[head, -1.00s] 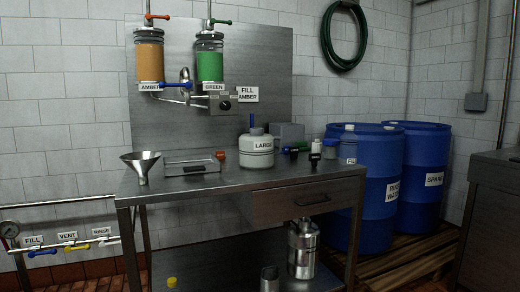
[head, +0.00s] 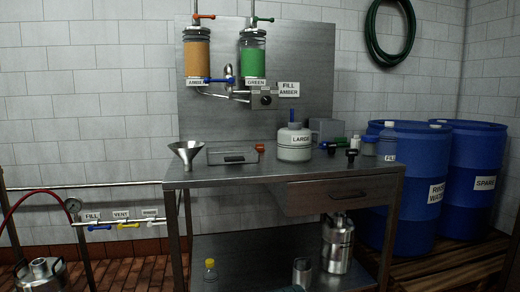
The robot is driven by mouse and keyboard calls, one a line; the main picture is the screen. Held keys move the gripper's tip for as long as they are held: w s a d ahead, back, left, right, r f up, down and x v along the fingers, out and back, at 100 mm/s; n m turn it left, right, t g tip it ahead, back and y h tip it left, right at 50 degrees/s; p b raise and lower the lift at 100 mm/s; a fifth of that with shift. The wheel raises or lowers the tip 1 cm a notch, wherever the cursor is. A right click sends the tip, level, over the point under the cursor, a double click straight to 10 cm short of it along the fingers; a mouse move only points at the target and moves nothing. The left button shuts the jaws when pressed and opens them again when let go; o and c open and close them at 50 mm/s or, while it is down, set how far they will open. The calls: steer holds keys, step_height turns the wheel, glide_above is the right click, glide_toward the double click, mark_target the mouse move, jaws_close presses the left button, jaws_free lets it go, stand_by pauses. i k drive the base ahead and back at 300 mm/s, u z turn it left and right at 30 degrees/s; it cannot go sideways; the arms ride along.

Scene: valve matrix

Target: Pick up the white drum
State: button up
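The white drum (head: 294,147) is the round white container on the steel bench, with a "LARGE" label on its front. It stands upright, and a blue piece sticks up from its top. My gripper is not in view in the head picture, so its state does not show.
The steel bench (head: 230,179) also bears a metal funnel (head: 186,152), a shallow tray (head: 232,157), a grey box (head: 327,129) and small dark fittings (head: 337,146). Blue barrels (head: 412,181) stand at the right. A metal canister (head: 337,246) sits on the lower shelf.

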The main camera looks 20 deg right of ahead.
mark_target(294, 144)
steer(key=u, duration=0.25)
steer(key=i, duration=0.5)
steer(key=k, duration=0.5)
steer(key=z, duration=0.9)
